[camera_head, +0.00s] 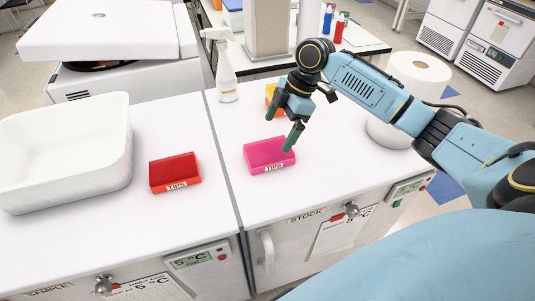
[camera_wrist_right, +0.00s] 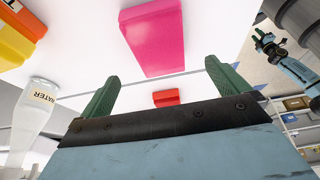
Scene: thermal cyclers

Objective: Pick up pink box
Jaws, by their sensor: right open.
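The pink box (camera_head: 268,155), labelled TIPS, sits on the white top of the right-hand unit, near its front edge. My right gripper (camera_head: 282,124) is open and empty just above and behind it, with one green finger overlapping the box's right end in the head view. In the right wrist view the pink box (camera_wrist_right: 155,38) shows beyond and between the two spread fingers (camera_wrist_right: 174,72), apart from them. A small blue arm end with dark fingers, likely my left gripper (camera_wrist_right: 266,42), shows at the upper right of that view, too small to read; the head view does not show it.
A red TIPS box (camera_head: 175,172) and a white tub (camera_head: 65,150) stand on the left unit. A spray bottle (camera_head: 223,68), a yellow-orange box (camera_head: 272,96) and a white roll (camera_head: 415,75) stand around my right arm. The top left of the pink box is clear.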

